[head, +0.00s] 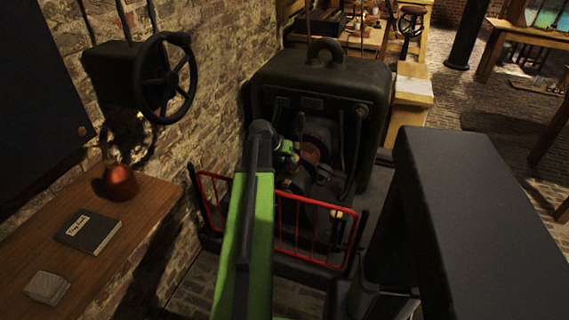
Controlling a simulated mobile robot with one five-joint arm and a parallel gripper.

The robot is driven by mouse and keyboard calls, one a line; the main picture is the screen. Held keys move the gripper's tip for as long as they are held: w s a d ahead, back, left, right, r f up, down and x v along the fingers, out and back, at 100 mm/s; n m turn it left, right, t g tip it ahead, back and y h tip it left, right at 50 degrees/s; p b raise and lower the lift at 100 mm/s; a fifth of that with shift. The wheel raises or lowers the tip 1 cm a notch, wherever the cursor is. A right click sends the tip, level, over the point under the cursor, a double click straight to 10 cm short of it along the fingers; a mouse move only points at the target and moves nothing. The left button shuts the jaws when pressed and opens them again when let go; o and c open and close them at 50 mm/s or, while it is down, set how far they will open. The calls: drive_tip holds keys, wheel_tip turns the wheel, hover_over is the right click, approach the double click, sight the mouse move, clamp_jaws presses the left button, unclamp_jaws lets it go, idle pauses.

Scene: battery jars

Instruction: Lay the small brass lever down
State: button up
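A large black machine (340,75) with a ring on top stands against the brick wall, with dark round parts in its open front. My green and black arm reaches up the middle of the picture to it. My gripper (290,155) is at the machine's open front, small and dark, and its fingers cannot be made out. A small brass-coloured piece (338,214) shows low on the machine's front, right of my gripper. I cannot tell whether it is the small brass lever or which way it points. My arm hides part of the machine's left side.
A red railing (290,199) stands before the machine, on both sides of my arm. A wooden bench (130,219) at left holds a copper-coloured vessel (119,183), a dark book (88,232) and a pale block (47,287). A black handwheel (165,77) juts from the wall.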

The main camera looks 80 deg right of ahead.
drive_tip(key=p+v, duration=1.4)
drive_tip(key=v, duration=0.3)
drive_tip(key=shift+r, duration=0.15)
drive_tip(key=shift+a, duration=0.1)
drive_tip(key=b+x, duration=1.3)
drive_tip(key=x, duration=0.4)
drive_tip(key=shift+s+a+b, duration=0.15)
drive_tip(key=shift+s+b, duration=0.05)
drive_tip(key=shift+b, duration=0.1)
drive_tip(key=shift+s+d+f, duration=0.2)
drive_tip(key=shift+d, duration=0.05)
